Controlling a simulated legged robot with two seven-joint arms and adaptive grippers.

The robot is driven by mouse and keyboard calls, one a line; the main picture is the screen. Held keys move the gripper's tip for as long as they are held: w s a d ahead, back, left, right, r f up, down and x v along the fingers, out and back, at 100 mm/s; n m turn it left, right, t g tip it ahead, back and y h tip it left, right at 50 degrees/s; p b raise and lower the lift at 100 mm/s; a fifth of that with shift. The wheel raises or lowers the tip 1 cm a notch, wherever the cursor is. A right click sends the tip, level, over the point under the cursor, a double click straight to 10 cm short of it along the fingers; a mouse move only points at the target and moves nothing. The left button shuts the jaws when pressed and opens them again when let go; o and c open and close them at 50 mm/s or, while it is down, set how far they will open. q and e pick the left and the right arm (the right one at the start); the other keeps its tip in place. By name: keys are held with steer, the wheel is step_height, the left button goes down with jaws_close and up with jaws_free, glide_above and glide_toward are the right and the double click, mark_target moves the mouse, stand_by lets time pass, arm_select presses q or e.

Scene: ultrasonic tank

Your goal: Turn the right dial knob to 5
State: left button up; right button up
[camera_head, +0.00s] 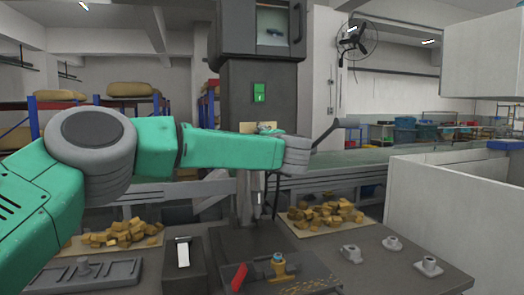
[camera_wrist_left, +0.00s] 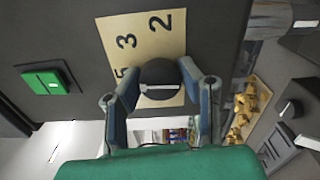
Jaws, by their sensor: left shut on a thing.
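In the left wrist view a round black knob (camera_wrist_left: 159,73) sits on a beige dial plate (camera_wrist_left: 144,48). The digits 2 and 3 show on the plate, and another digit, which looks like a 5, is partly hidden by a finger. A pale bar crosses the knob's near side; which digit it marks is unclear. My left gripper (camera_wrist_left: 159,80) is shut on the knob, one finger on each side. In the head view the plate (camera_head: 249,127) shows on the dark column above my green left arm; knob and fingertips are hidden there. My right gripper is not in view.
A green switch (camera_head: 259,92) sits on the column above the plate and also shows in the wrist view (camera_wrist_left: 48,80). Piles of yellow blocks (camera_head: 325,215) and small metal parts (camera_head: 393,243) lie on the table.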

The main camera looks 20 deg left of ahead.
arm_select(q)
steer(key=shift+d+f+n+b, duration=0.2)
steer(key=shift+f+n+b, duration=0.15)
steer(key=shift+f, duration=0.2)
steer(key=o, duration=1.2)
steer(key=shift+s+r, duration=0.1)
steer(key=shift+c, duration=0.2)
steer(key=shift+r, duration=0.15)
steer(key=v, duration=1.2)
